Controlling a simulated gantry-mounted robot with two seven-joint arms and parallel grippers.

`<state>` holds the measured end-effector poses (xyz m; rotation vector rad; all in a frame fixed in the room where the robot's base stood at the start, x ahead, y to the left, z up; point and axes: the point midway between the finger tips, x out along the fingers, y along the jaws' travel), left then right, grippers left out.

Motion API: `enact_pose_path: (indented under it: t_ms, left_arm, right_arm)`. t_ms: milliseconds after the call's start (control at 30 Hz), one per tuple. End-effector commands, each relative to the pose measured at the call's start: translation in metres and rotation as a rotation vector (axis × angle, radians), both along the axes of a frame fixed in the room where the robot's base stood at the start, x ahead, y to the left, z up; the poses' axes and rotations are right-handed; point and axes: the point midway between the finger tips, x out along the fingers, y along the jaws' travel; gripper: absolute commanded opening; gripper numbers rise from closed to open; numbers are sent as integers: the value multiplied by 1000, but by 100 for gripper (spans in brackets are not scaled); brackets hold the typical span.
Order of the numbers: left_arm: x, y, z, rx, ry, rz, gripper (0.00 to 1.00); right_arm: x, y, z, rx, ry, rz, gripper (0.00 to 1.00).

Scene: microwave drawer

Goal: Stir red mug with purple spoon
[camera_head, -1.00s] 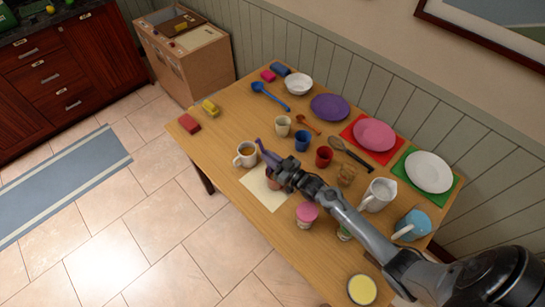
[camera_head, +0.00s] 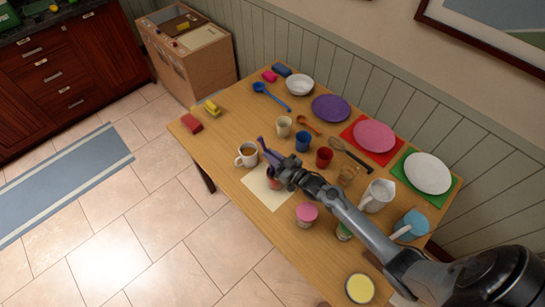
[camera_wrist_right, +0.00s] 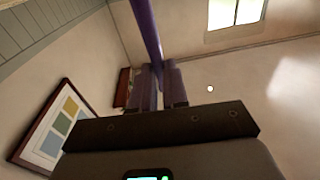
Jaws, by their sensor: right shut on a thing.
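My right gripper (camera_head: 274,159) is shut on the purple spoon (camera_head: 263,146), which also shows in the right wrist view (camera_wrist_right: 146,28). The spoon reaches from the gripper toward the upper left in the head view. A reddish mug (camera_head: 272,183) stands on a cream mat (camera_head: 259,193), just below the gripper in the picture and partly hidden by it. I cannot tell whether the spoon touches or enters this mug. A separate small red cup (camera_head: 323,157) stands to the right of the gripper. My left gripper is not in view.
A white mug with brown drink (camera_head: 247,154) stands close left of the spoon. A blue cup (camera_head: 302,141) and beige cup (camera_head: 283,126) stand behind. A pink-topped cup (camera_head: 306,213) and white pitcher (camera_head: 377,196) are near my arm.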

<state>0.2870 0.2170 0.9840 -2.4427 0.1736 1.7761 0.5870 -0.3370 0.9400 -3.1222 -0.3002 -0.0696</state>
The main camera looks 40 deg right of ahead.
Motion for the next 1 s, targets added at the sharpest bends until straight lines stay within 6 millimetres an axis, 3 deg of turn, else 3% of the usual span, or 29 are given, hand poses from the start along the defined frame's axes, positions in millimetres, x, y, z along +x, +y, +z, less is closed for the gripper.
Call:
enact_pose_path:
  t_ms: [600,1000]
  left_arm:
    - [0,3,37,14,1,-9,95]
    - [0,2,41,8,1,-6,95]
  right_arm:
    - [17,3,50,-1,0,0,0]
    - [20,4,56,0,1,0,0]
